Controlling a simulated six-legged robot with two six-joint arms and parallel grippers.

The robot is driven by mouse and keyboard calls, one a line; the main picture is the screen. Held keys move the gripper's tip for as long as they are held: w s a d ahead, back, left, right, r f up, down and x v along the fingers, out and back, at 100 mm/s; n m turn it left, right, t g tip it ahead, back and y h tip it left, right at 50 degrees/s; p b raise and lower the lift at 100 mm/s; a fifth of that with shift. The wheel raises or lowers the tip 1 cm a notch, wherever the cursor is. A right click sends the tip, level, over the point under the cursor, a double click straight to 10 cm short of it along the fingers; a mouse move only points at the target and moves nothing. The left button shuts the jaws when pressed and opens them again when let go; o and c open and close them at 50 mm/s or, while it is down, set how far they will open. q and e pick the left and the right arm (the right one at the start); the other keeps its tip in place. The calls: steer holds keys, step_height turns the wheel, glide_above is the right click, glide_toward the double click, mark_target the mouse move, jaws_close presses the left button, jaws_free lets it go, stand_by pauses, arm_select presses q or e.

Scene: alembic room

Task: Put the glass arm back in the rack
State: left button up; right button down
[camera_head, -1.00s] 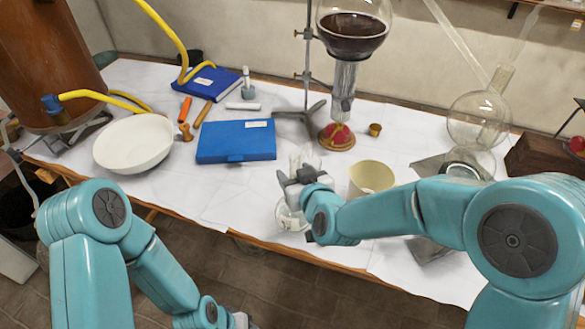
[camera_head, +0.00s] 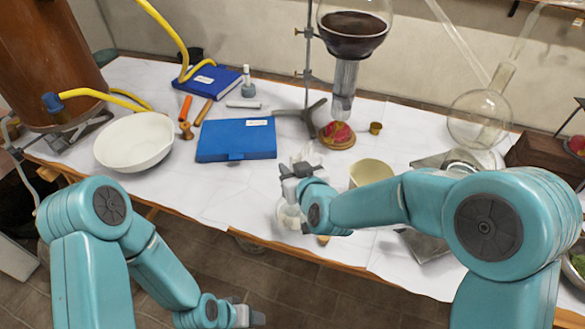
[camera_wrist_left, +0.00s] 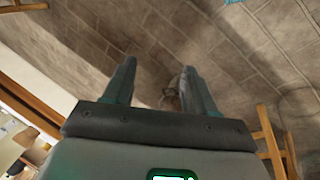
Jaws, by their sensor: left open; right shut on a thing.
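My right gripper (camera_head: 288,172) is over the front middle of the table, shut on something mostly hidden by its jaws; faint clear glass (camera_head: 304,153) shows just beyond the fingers. A small clear glass vessel (camera_head: 287,216) stands on the table directly below, partly covered by the gripper. I cannot tell which glass piece is the glass arm. A wooden rail (camera_head: 560,5), possibly the rack, is on the wall at top right, with a slanting glass tube (camera_head: 530,28) near it. My left gripper (camera_head: 258,317) is low in front of the table; it is open and empty in the left wrist view (camera_wrist_left: 158,80).
A blue case (camera_head: 237,141) and white bowl (camera_head: 134,142) lie left. A cream bowl (camera_head: 370,173) is just right of my right gripper. A stand holds a dark-filled flask (camera_head: 354,35) behind. A round glass flask (camera_head: 480,118) stands right. Left-front paper is clear.

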arm_select(q)
steer(key=w+d+r+m+t+h, duration=0.2)
steer(key=w+r+m+t, duration=0.35)
steer(key=w, duration=0.55)
steer(key=w+d+r+m+t+h, duration=0.1)
steer(key=w+r+m+t+h, duration=0.15)
steer(key=r, duration=0.55)
steer(key=w+d+r+m+t+h, duration=0.1)
steer(key=w+d+r+t+h, duration=0.2)
steer(key=r, duration=0.4)
steer(key=w+a+x, duration=0.1)
steer(key=x, duration=0.8)
steer(key=shift+f+y, duration=0.35)
steer(key=shift+w, duration=0.15)
steer(key=c, duration=0.8)
